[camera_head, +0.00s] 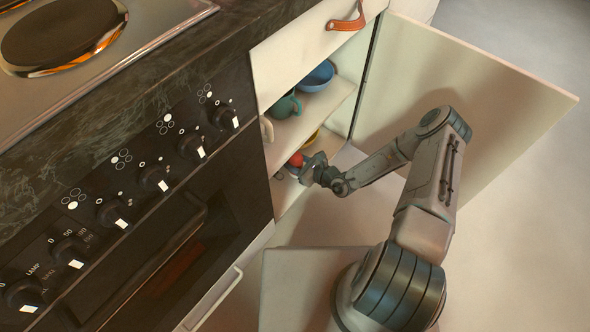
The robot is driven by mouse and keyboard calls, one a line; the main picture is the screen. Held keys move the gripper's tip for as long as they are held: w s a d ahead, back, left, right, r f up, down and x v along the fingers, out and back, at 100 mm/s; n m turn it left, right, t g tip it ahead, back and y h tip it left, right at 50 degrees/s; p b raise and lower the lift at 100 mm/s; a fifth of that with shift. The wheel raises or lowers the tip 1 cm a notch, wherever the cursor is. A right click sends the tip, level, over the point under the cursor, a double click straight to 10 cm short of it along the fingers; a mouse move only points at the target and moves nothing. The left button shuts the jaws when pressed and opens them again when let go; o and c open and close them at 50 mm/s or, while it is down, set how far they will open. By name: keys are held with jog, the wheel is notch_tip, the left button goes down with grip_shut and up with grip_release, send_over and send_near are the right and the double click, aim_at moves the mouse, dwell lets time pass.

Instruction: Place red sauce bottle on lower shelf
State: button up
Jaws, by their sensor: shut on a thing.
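The red sauce bottle (296,160) shows as a small red shape inside the open cabinet, in the lower space. My gripper (304,168) is shut on it, with the arm reaching in from the right. The gripper hides most of the bottle, so I cannot tell whether its base touches the lower shelf (284,195). The fingertips are small and partly hidden against the bottle.
The upper shelf (318,112) just above my gripper holds a blue bowl (318,76) and a green cup (285,106). A yellow item (312,138) is behind the bottle. The stove (130,190) is left.

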notch_tip(320, 180, down, 4)
jog(key=shift+b, duration=1.2)
jog(key=shift+r, duration=0.1)
jog(key=o, duration=0.3)
jog(key=shift+f, duration=0.2)
jog(key=shift+o, duration=0.3)
jog(key=shift+r, duration=0.15)
